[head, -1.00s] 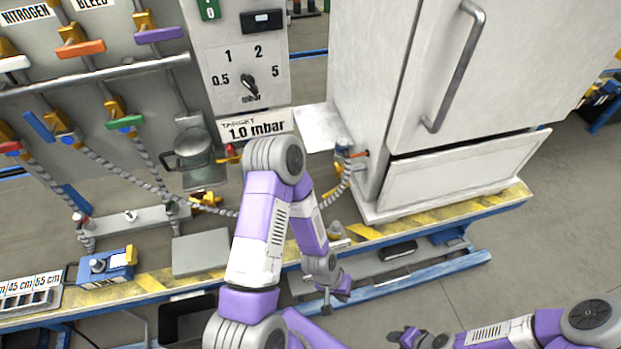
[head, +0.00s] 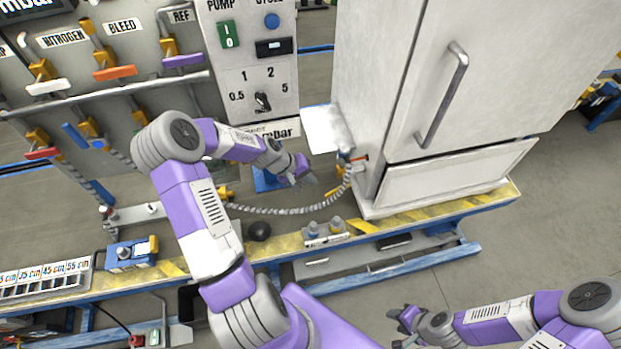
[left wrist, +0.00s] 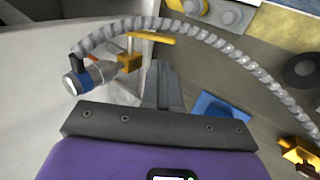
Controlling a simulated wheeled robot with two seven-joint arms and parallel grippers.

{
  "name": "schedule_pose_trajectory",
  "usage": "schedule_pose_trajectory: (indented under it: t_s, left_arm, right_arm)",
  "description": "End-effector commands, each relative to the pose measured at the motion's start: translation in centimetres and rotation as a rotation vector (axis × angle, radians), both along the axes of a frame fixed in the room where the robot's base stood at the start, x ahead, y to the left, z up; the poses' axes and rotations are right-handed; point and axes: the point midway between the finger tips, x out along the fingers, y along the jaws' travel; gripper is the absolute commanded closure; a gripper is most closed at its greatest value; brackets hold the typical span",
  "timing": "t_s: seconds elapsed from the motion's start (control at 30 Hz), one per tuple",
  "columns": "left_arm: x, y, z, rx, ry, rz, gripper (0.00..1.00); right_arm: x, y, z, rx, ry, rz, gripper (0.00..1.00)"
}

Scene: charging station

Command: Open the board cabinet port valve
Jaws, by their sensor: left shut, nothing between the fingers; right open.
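The port valve on the white cabinet (head: 425,75) sits low on its left side, with a small orange part (head: 359,158) visible in the head view. In the left wrist view the valve has a brass body (left wrist: 129,63) and a yellow lever (left wrist: 153,38), beside a blue-ended connector (left wrist: 82,79). My left gripper (head: 308,175) is shut and empty, a little left of the valve. Its closed fingers (left wrist: 163,85) point toward the valve area in the wrist view, and the lever appears apart from them. My right gripper (head: 398,325) is open, low at the right, away from the cabinet.
A ribbed grey hose (head: 280,210) loops from the port across the bench. A valve panel (head: 240,40) stands at the left. A yellow-striped bench edge (head: 400,222) runs along the front.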

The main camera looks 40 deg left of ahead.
Motion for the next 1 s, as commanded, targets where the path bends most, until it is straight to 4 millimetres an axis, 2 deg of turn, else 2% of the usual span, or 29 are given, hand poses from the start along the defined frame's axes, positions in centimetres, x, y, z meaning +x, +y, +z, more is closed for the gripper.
schedule_pose_trajectory:
  t_s: [0.03,0.2,0.5,0.7,1.0]
  left_arm:
    - [0.6,-0.6,-1.1,-0.003,0.0,-0.004,1.0]
    - [2.2,-2.0,-4.2,-0.002,0.0,-0.003,1.0]
    - [4.3,-3.7,-8.0,0.0,0.0,-0.001,1.0]
    - [4.7,-4.1,-8.7,0.002,0.0,0.0,1.0]
    - [4.7,-4.1,-8.7,0.002,0.0,0.0,1.0]
  right_arm:
    - [0.0,0.0,-0.4,0.0,0.0,0.0,0.57]
    - [0.0,0.0,-1.0,0.0,0.0,0.0,0.57]
    - [0.0,0.0,-1.7,0.0,0.0,0.0,0.57]
    - [0.0,0.0,-1.8,0.0,0.0,0.0,0.57]
    - [0.0,0.0,-1.8,0.0,0.0,0.0,0.57]
